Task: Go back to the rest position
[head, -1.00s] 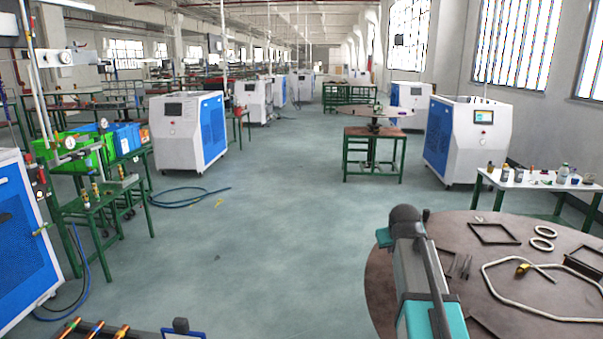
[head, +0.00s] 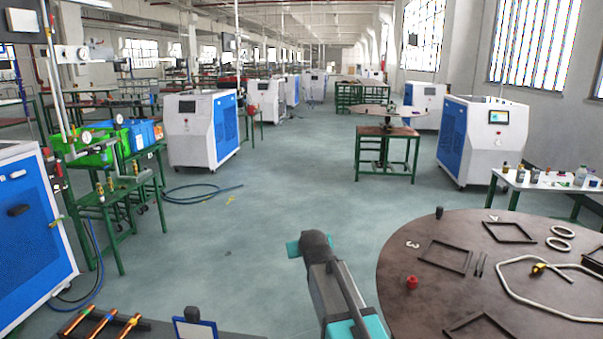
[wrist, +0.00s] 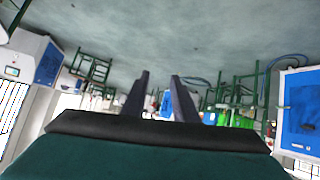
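My arm shows at the bottom centre of the head view, over the open floor just left of the round table. In the wrist view, which is upside down, my gripper (wrist: 159,76) has its two dark fingers apart with nothing between them. The gripper's fingers cannot be made out in the head view. Both fingers stand clear of any object.
The round brown table (head: 400,262) at right holds a red part (head: 411,282), dark square frames and a bent pale tube. Copper-coloured pieces (head: 103,326) lie at lower left. A blue hose (head: 200,192) lies on the floor. The middle floor is clear.

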